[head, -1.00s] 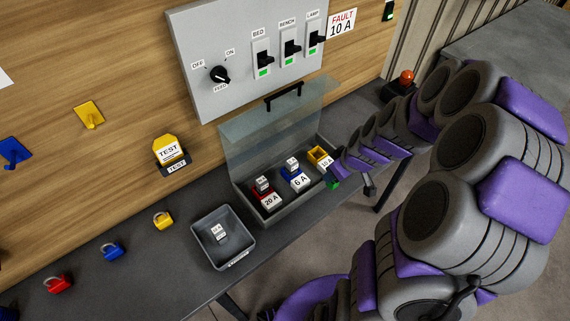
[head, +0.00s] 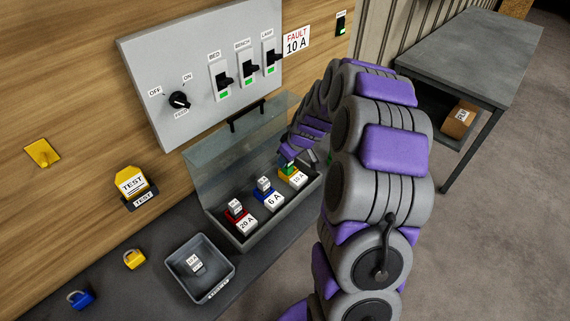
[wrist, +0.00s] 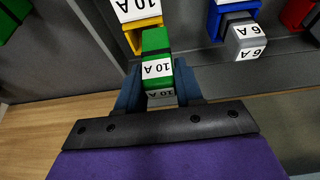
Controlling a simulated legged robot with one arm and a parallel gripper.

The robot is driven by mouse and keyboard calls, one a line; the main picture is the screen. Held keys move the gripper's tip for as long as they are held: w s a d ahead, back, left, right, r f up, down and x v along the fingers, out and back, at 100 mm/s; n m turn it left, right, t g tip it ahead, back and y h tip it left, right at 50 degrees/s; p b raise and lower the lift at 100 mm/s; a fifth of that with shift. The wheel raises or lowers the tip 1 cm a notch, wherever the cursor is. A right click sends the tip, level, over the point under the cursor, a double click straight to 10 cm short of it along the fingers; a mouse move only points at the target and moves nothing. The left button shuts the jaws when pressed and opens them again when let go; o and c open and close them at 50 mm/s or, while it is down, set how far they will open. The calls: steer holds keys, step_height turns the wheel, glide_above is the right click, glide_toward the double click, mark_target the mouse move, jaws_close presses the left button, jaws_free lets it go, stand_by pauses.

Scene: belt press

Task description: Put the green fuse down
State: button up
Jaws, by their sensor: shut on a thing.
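The green fuse (wrist: 156,52), with a white 10 A label, is held between the blue-grey fingers of my gripper (wrist: 158,88) in the wrist view. It is close to the yellow 10 A holder (wrist: 146,36); I cannot tell whether they touch. In the head view my gripper (head: 287,161) is over the yellow holder (head: 289,170) at the right end of the open fuse box (head: 238,243). The fuse is mostly hidden there. The blue 6 A holder (head: 268,193) and red 20 A holder (head: 237,213) sit left of it, each with a grey fuse.
The box's clear lid (head: 215,165) stands raised behind the holders. A grey tray (head: 173,280) holding a grey fuse (head: 195,263) stands to the left. The switch panel (head: 150,70) is on the wall behind. Another table (head: 460,60) stands at the right.

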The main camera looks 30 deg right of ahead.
steer(key=shift+w+d+f, duration=0.1)
steer(key=shift+w+d, duration=0.25)
steer(key=shift+d, duration=0.25)
steer(key=shift+w+d+f, duration=0.1)
steer(key=shift+w+d, duration=0.25)
steer(key=shift+d, duration=0.2)
steer(key=f, duration=0.1)
steer(key=a+f+b, duration=0.1)
steer(key=f, duration=0.1)
steer(key=shift+s+a, duration=0.2)
steer(key=shift+a, duration=0.1)
jaws_close()
steer(key=shift+w+a+f, duration=0.15)
steer(key=shift+w+f, duration=0.05)
steer(key=shift+f, duration=0.1)
steer(key=shift+d, duration=0.35)
steer(key=o, duration=0.9)
jaws_free()
steer(key=shift+d, duration=0.15)
steer(key=shift+c, duration=0.2)
steer(key=shift+o, duration=0.9)
steer(key=shift+r, duration=0.1)
steer(key=shift+a, duration=0.2)
